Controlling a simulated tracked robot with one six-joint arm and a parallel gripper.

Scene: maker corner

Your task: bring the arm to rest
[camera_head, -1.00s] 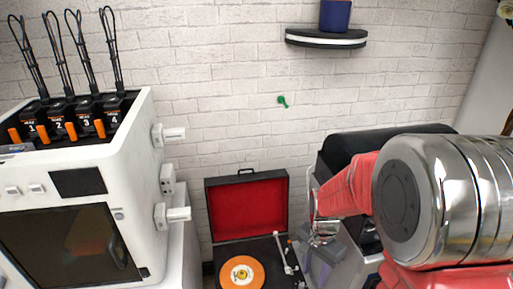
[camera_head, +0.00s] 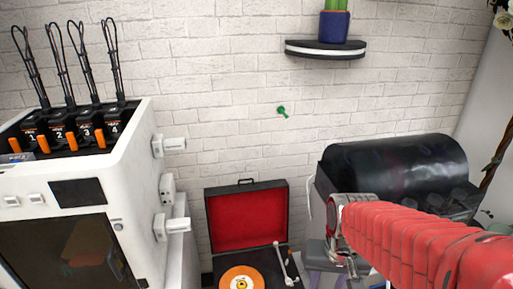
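My arm, in a red ribbed sleeve, reaches in from the lower right of the head view. My gripper (camera_head: 343,262) is at its far end, small and partly hidden by the arm's metal wrist. I cannot make out whether its fingers are apart or together. No held object can be told there. The gripper shows in front of a grey stand or machine, to the right of the open record player (camera_head: 247,218).
A white 3D printer (camera_head: 120,190) with several black feeders on top stands at the left. A black-lidded machine (camera_head: 395,168) stands at the right behind my arm. A wall shelf (camera_head: 326,49) holds a potted cactus (camera_head: 334,22). A green hook (camera_head: 282,111) is on the brick wall.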

